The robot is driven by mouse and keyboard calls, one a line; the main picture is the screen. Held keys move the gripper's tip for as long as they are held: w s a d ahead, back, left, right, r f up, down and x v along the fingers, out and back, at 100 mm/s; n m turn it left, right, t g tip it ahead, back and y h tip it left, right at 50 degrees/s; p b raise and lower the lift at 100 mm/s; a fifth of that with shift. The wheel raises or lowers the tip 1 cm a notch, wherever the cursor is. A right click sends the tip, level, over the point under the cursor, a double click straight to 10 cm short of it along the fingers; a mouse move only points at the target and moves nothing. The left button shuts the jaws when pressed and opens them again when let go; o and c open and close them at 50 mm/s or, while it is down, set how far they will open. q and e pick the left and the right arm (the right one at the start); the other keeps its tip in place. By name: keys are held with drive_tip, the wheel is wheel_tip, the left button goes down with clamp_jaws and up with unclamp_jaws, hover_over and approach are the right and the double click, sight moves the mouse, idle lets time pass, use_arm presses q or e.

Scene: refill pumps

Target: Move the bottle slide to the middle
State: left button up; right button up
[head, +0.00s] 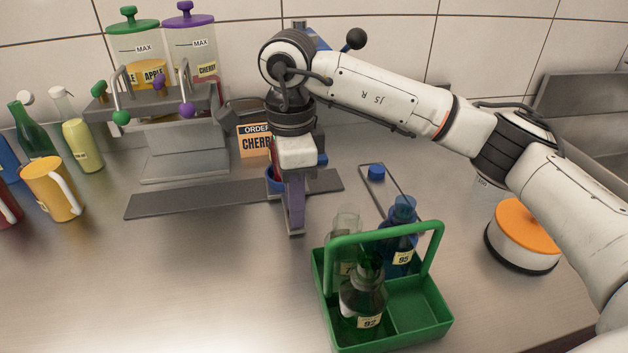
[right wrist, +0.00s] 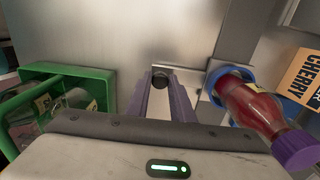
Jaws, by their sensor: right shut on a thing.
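The bottle slide has a blue ring holder (head: 272,184) and sits right of centre on a long dark grey rail (head: 190,201). In the right wrist view the blue ring (right wrist: 211,78) surrounds a bottle of red liquid (right wrist: 255,103) with a purple cap. My right gripper (head: 296,230) points down in front of the rail. In the head view my gripper hides the knob and most of the bottle. My left gripper is out of view.
A two-tank dispenser (head: 165,100) stands behind the rail's left part, with an order card (head: 253,140) reading CHERRY near the slide. A green caddy (head: 420,315) with bottles stands at front right. A yellow jug (head: 52,190) stands left. The front left counter is clear.

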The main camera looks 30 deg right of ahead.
drive_tip(key=shift+w+a, duration=0.2)
drive_tip(key=shift+a, duration=0.6)
drive_tip(key=shift+w+a, duration=0.25)
drive_tip(key=shift+a, duration=0.55)
drive_tip(key=shift+w+a, duration=0.2)
drive_tip(key=shift+a, duration=0.6)
drive_tip(key=o, duration=0.9)
wheel_tip(320, 180, up, 10)
drive_tip(key=shift+r, duration=0.2)
